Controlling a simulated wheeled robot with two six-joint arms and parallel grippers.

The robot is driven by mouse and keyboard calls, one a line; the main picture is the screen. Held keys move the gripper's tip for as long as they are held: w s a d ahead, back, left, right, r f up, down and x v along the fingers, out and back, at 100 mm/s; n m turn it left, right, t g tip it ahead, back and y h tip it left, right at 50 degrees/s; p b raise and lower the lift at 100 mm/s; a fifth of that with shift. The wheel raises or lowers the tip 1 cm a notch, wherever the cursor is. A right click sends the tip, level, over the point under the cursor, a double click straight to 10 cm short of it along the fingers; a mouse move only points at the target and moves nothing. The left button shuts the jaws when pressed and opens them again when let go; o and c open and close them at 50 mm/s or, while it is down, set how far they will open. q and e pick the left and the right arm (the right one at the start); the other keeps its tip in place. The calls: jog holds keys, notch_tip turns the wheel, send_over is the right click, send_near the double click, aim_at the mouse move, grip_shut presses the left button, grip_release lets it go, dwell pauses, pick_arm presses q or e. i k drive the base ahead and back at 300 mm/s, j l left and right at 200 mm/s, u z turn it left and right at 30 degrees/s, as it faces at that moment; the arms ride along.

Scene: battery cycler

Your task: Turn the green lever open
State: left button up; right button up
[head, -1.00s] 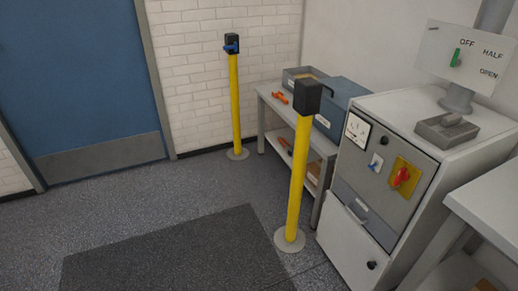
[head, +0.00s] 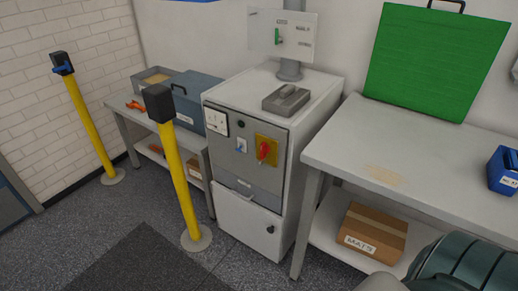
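The green lever (head: 279,37) sits on a pale upright panel (head: 262,34) on a grey post above the white cabinet. The lever stands roughly upright, its upper end toward the label above it. That label read OFF in the earlier frame, with HALF and OPEN to its right; the labels are too small to read clearly now. Neither of my grippers is in view, and nothing touches the lever.
Below stands the cabinet (head: 250,213) with a red handle (head: 264,150) and a grey tray (head: 286,99) on top. A yellow post (head: 182,188) stands before it at left. A workbench (head: 430,150) is at right. Floor with a dark mat (head: 140,262) is clear at lower left.

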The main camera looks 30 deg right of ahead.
aim_at(277, 40)
jog(key=i+l+z, duration=0.1)
jog(key=z, duration=0.8)
